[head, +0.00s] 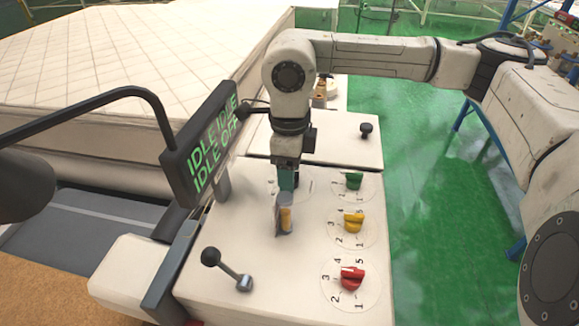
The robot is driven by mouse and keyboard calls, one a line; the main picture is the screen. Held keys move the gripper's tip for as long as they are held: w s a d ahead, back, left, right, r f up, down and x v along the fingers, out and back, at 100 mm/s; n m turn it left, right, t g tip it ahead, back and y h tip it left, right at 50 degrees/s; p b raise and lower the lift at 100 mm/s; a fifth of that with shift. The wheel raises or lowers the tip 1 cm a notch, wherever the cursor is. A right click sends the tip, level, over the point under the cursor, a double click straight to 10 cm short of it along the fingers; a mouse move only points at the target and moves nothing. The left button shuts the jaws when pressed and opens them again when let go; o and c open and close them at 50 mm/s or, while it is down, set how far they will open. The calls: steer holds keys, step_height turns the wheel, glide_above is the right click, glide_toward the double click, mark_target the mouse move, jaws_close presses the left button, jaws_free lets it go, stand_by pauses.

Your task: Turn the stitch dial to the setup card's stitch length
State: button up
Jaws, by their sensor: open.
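Three dials show on the white console in the head view: a green dial (353,181), a yellow dial (353,222) and a red dial (350,279). Each sits on a round numbered scale. I cannot tell which one is the stitch dial. My gripper (287,186) points down over the console, left of the green dial. No readable setup card shows.
A screen (200,146) reading IDLE and OFF stands at the console's left. A black-knobbed lever (227,270) is at the front left, and a small black knob (366,129) at the back. A quilted mattress (110,60) lies behind left. Green floor (430,200) is clear at right.

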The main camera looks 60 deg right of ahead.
steer(key=shift+f, duration=0.15)
steer(key=shift+c, duration=0.2)
steer(key=c, duration=1)
steer(key=shift+b, duration=0.45)
